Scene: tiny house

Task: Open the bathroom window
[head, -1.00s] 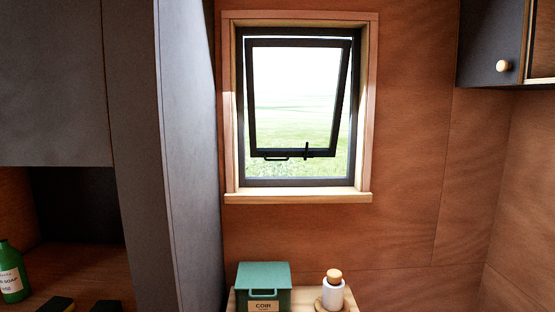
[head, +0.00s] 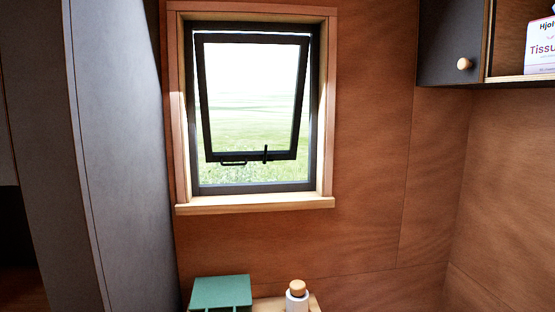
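The bathroom window (head: 205,120) is in the wooden wall, left of centre in the head view. Its dark sash hangs from the top and is tilted away from the dark outer frame (head: 190,120), with a gap showing along the bottom and sides. A small dark handle (head: 265,153) and a bar (head: 233,163) sit at the sash's lower edge. Green grass and bright sky show through it. Neither of my grippers is in the view.
A tall grey cabinet (head: 115,150) stands close on the left. A green box (head: 222,291) and a white bottle with a wooden cap (head: 297,297) stand on a small wooden surface below the window. A dark wall cabinet (head: 450,45) and a tissue box (head: 541,45) are at upper right.

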